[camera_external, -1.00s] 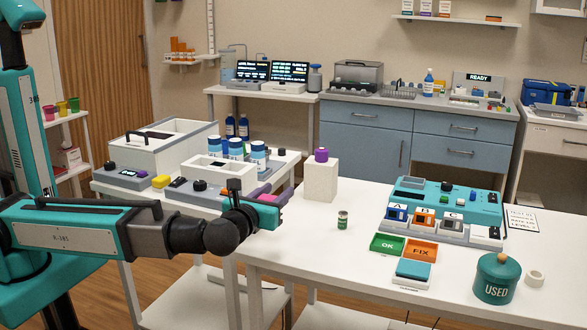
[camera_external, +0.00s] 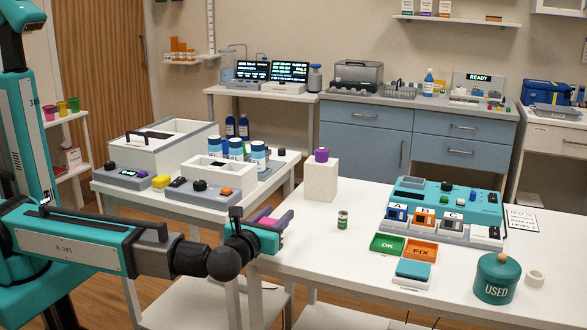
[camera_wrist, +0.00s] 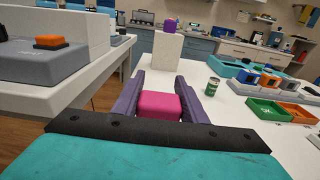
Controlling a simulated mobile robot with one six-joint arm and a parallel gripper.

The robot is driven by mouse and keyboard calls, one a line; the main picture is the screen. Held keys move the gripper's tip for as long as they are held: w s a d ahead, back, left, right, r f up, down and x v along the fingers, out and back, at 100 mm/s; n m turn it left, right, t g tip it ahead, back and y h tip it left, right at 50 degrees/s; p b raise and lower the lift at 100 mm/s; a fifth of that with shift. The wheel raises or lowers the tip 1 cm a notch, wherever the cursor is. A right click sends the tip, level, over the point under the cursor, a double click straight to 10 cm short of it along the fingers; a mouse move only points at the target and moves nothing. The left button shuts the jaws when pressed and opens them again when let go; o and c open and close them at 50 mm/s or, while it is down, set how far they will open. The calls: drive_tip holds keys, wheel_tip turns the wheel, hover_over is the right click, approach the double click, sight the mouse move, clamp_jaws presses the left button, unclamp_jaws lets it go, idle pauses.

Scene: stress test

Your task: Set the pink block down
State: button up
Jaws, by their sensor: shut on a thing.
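The pink block (camera_wrist: 159,105) sits between the two purple fingers of my gripper (camera_wrist: 163,98) in the wrist view. The fingers are shut on it. In the external view my gripper (camera_external: 276,222) is at the left edge of the white front table, and only a little of the pink block (camera_external: 266,220) shows. From these views I cannot tell whether the block touches the table top or is just above it.
The white table (camera_external: 330,270) is clear to the right of my gripper. A white box (camera_external: 321,182) with a purple knob and a small green can (camera_external: 342,220) stand beyond. Green OK (camera_external: 387,244) and orange FIX (camera_external: 421,250) trays lie further right. A side table (camera_external: 275,185) with equipment stands at left.

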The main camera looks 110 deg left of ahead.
drive_tip(key=shift+f, duration=1.9)
drive_tip(key=shift+f, duration=0.15)
drive_tip(key=o, duration=1)
drive_tip(key=shift+r, duration=0.2)
drive_tip(key=shift+d+r, duration=0.15)
drive_tip(key=shift+d, duration=2.85)
drive_tip(key=shift+d+r, duration=0.15)
drive_tip(key=shift+d, duration=2.85)
